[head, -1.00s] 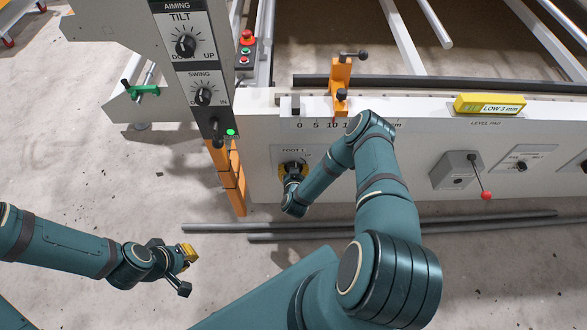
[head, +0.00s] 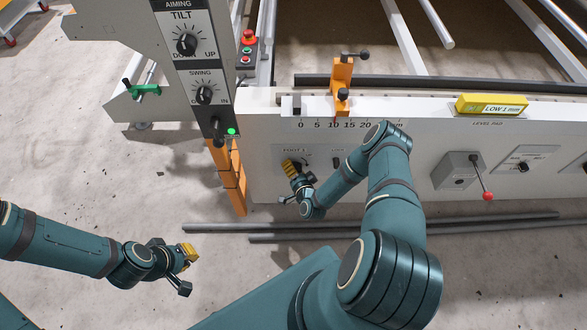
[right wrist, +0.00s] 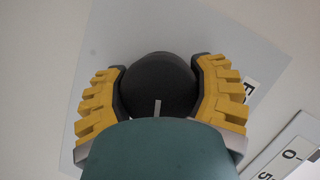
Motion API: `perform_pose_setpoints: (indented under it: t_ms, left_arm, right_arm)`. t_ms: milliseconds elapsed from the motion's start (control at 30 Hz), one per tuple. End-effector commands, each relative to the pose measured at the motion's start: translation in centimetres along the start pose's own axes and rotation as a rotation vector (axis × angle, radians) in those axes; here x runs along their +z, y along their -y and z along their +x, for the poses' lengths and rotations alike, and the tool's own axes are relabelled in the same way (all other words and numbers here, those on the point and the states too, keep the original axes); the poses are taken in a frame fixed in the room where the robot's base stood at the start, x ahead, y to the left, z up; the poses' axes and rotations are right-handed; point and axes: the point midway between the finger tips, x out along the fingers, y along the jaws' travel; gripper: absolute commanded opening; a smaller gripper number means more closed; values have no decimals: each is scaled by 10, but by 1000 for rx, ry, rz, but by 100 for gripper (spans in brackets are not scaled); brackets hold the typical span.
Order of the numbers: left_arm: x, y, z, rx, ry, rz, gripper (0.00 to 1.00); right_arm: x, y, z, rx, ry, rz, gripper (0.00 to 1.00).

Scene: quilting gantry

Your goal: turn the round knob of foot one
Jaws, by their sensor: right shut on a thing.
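The round knob of foot one is black with a white pointer line (right wrist: 157,85) and sits on a light panel in the right wrist view. My right gripper (head: 291,168) is shut on it, its yellow ribbed fingers on either side. In the head view the gripper and hand hide the knob, below the FOOT 1 label (head: 293,149). The yellow level display (head: 491,105) reads about LOW 1 mm. My left gripper (head: 189,257) hangs over the floor at lower left, away from the panel; its opening is unclear.
An orange clamp (head: 342,85) stands on the beam (head: 440,135) above the panel. A grey box with a red-tipped lever (head: 458,171) is to the right. The TILT and SWING panel (head: 196,60) is upper left. Metal bars (head: 400,223) lie on the floor below.

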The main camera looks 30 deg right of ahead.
Motion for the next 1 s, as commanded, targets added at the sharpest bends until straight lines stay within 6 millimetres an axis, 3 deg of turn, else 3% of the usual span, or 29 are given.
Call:
perform_pose_setpoints:
  t_ms: [600,1000]
  left_arm:
    - [0,0,0,0,0,0,0]
    - [0,0,0,0,0,0,0]
  right_arm:
    - [1,1,-2,-215,0,527,27]
    - [0,2,-2,-301,1,733,27]
